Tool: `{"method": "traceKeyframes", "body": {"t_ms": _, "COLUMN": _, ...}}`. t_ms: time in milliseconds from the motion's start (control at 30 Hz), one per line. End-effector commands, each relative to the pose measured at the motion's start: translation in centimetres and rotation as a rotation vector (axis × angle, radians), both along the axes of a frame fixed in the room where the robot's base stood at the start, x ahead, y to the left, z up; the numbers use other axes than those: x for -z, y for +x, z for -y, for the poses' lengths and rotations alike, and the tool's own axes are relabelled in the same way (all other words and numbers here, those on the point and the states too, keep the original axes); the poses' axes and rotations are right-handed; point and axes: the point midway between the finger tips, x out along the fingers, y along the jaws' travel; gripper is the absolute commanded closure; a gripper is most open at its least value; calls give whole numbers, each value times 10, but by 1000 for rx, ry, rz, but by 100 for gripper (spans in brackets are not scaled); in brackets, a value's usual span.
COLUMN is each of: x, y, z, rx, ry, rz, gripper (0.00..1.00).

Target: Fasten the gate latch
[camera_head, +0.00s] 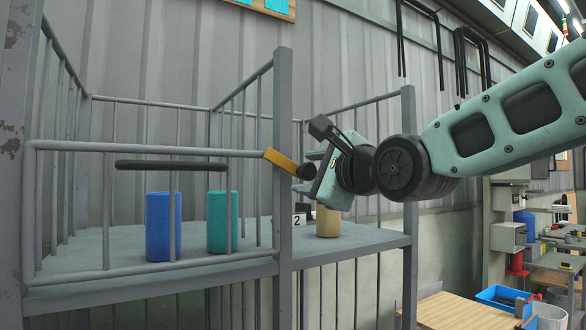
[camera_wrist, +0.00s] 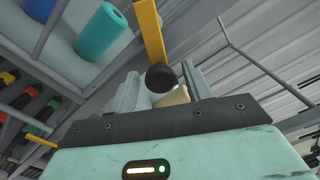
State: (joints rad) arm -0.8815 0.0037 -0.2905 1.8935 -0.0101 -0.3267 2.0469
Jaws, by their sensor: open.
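The grey barred gate (camera_head: 150,149) spans the front of the shelf cage at the left, its right end at the grey post (camera_head: 283,220). A long black handle (camera_head: 170,165) crosses the gate. The yellow latch bar (camera_head: 279,158) lies tilted across the post, sloping down to the right to a dark round knob. It also shows in the wrist view (camera_wrist: 150,32), with the black knob (camera_wrist: 160,78) at its end. My gripper (camera_head: 304,171) is open, right of the post, with the knob between its fingers (camera_wrist: 162,88). I cannot tell whether the fingers touch it.
On the shelf (camera_head: 110,255) stand a blue cylinder (camera_head: 160,226), a teal cylinder (camera_head: 222,221) and a tan cylinder (camera_head: 328,222) below my gripper. A right-hand post (camera_head: 409,200) and side rails bound the cage. A wooden table (camera_head: 455,312) and a workbench are at the right.

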Motion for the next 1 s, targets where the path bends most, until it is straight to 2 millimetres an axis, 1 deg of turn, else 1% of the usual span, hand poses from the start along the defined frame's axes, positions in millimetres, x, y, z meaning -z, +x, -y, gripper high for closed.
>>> {"method": "traceKeyframes", "body": {"t_ms": 400, "x": 0, "y": 0, "z": 2, "rx": 0, "ry": -1, "rz": 1, "gripper": 50}}
{"method": "traceKeyframes", "body": {"t_ms": 433, "x": 0, "y": 0, "z": 2, "rx": 0, "ry": -1, "rz": 1, "gripper": 56}}
{"method": "traceKeyframes", "body": {"t_ms": 467, "x": 0, "y": 0, "z": 1, "rx": 0, "ry": -1, "rz": 1, "gripper": 64}}
{"method": "traceKeyframes", "body": {"t_ms": 500, "x": 0, "y": 0, "z": 1, "rx": 0, "ry": -1, "rz": 1, "gripper": 75}}
{"method": "traceKeyframes", "body": {"t_ms": 600, "x": 0, "y": 0, "z": 1, "rx": 0, "ry": -1, "rz": 1, "gripper": 100}}
{"method": "traceKeyframes", "body": {"t_ms": 833, "x": 4, "y": 1, "z": 2, "rx": 1, "ry": -40, "rz": 29, "gripper": 100}}
{"method": "traceKeyframes", "body": {"t_ms": 1000, "x": 7, "y": 1, "z": 3, "rx": 3, "ry": -167, "rz": 118, "gripper": 100}}
